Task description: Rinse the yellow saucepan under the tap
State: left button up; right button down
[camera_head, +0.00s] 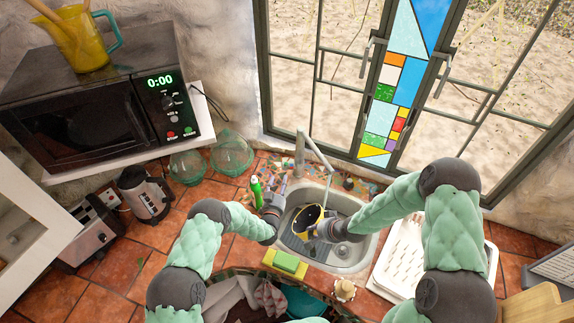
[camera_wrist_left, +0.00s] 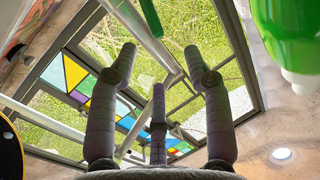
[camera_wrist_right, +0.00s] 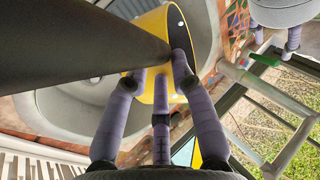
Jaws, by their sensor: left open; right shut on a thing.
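The yellow saucepan (camera_head: 299,215) is in the sink (camera_head: 353,256), tilted, its dark inside showing. My right gripper (camera_head: 318,229) is shut on it by its black handle (camera_wrist_right: 90,48); its yellow side (camera_wrist_right: 160,32) shows in the right wrist view. The tap (camera_head: 300,152) stands behind the sink, its spout reaching over the basin. A thin pale line, seemingly water, drops from the spout towards the pan. My left gripper (camera_head: 281,187) is open and empty beside the tap, left of the sink. Its spread fingers (camera_wrist_left: 160,75) show in the left wrist view.
A green bottle (camera_head: 256,193) stands close to my left gripper. A yellow-green sponge (camera_head: 287,263) lies at the sink's front edge. A white drying rack (camera_head: 404,255) is right of the sink. A kettle (camera_head: 145,195) and toaster (camera_head: 90,228) stand left. The window is behind.

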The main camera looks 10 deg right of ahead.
aim_at(286, 165)
pick_arm(q)
jog(key=shift+d+f+x, duration=0.1)
jog(key=shift+f+x, duration=0.1)
jog(key=shift+x, duration=1.75)
jog(key=shift+d+f+x, duration=0.15)
jog(key=shift+f+x, duration=0.05)
jog(key=shift+x, duration=1.75)
jog(key=shift+d+f+x, duration=0.1)
jog(key=shift+f+x, duration=0.1)
jog(key=shift+x, duration=1.8)
jog(key=shift+s, duration=0.2)
grip_shut()
